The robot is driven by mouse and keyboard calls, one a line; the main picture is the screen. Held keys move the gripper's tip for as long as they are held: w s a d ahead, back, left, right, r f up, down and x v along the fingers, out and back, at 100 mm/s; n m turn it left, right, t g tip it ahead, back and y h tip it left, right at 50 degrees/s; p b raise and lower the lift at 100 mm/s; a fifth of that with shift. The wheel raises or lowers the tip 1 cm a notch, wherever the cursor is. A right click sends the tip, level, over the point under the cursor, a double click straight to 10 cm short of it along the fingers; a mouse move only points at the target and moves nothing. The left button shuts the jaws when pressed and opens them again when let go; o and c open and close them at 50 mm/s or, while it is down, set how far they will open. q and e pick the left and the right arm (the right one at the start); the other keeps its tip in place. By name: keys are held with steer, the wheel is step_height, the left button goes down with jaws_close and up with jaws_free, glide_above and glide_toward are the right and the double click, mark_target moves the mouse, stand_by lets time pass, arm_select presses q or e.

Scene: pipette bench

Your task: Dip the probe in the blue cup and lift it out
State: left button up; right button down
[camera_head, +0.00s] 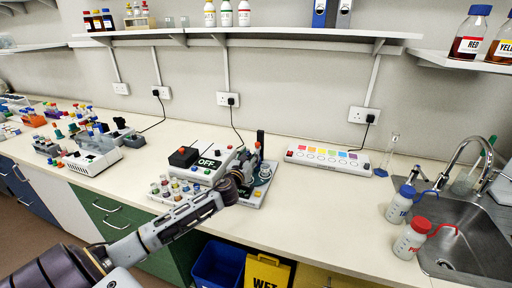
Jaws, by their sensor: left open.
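My left arm comes in from the lower left. Its gripper (248,166) is open over the right part of a white bench device (205,172) with a dark panel reading OFF. A dark upright post (260,140) stands just behind the gripper. I cannot make out the probe for certain; the gripper covers part of the device there. A low rack (152,196) in front of the device holds several small containers with coloured tops. I cannot tell which, if any, is the blue cup. My right gripper is not in view.
A white strip (291,155) with coloured squares lies to the right at the back. Wash bottles (401,205) (411,240) stand by the sink (470,235). Other instruments (93,160) stand at the left. The bench between the device and the bottles is clear.

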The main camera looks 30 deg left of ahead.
mark_target(257, 145)
arm_select(q)
steer(key=shift+x, duration=2.45)
steer(key=shift+w+a, duration=0.15)
steer(key=shift+w, duration=0.45)
steer(key=shift+x, duration=0.95)
steer(key=shift+w, duration=0.15)
steer(key=c, duration=0.9)
jaws_close()
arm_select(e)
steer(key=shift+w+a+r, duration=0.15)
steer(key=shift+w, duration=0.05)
